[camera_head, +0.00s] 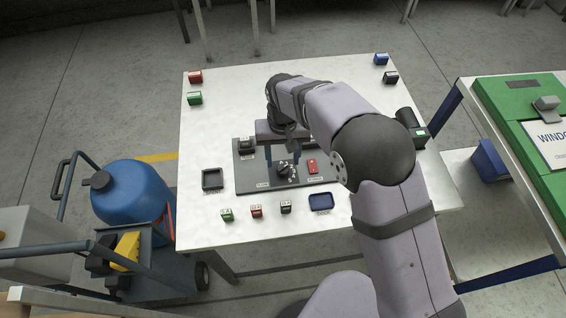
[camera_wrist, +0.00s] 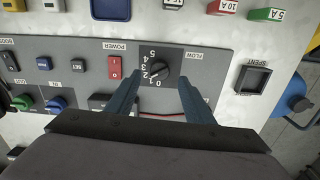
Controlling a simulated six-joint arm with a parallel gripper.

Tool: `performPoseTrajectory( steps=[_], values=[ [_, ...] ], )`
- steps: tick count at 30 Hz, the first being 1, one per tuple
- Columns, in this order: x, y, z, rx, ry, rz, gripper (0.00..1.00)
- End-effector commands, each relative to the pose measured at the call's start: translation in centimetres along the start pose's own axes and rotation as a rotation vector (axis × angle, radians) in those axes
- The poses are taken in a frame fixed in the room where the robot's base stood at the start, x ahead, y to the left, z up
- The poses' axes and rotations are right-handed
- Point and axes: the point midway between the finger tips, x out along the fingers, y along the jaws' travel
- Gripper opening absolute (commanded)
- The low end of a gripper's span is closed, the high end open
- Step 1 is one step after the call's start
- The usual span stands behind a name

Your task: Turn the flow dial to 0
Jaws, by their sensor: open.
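The flow dial (camera_wrist: 160,70) is a round black knob on the grey panel (camera_wrist: 215,60). A scale from 0 to 5 runs along its left side in the wrist view. A pale mark on the knob seems to point toward the low numbers, around 1 or 2; the exact number is hard to tell. My gripper (camera_wrist: 160,83) is open, with one blue finger on each side of the dial's near edge and gaps between them and the knob. In the head view the dial (camera_head: 284,170) shows just below my gripper (camera_head: 283,157), partly hidden.
A red power switch (camera_wrist: 114,68) sits close beside the dial. Small colored blocks, such as a green one (camera_head: 227,215), stand along the table's near edge.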

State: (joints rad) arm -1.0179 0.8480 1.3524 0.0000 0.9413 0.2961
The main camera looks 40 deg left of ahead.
Motion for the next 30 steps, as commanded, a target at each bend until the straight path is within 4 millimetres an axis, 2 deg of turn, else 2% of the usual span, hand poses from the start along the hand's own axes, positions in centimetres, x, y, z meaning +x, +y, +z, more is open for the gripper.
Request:
performPoseTrajectory(
  steps=[9, 15, 22, 23, 27, 28, 30],
  values=[
    [3.6, 0.1, 0.0, 0.000, -0.002, 0.001, 0.48],
    [4.5, 0.1, 0.0, 0.000, -0.001, 0.000, 0.48],
    [4.5, 0.0, 0.0, 0.000, 0.000, 0.000, 0.48],
    [4.5, 0.0, 0.0, 0.000, 0.000, 0.000, 0.43],
    [4.5, 0.0, 0.0, 0.000, 0.000, 0.000, 0.10],
    [4.5, 0.0, 0.0, 0.000, 0.000, 0.000, 0.06],
    [4.5, 0.0, 0.0, 0.000, 0.000, 0.000, 0.07]
  ],
)
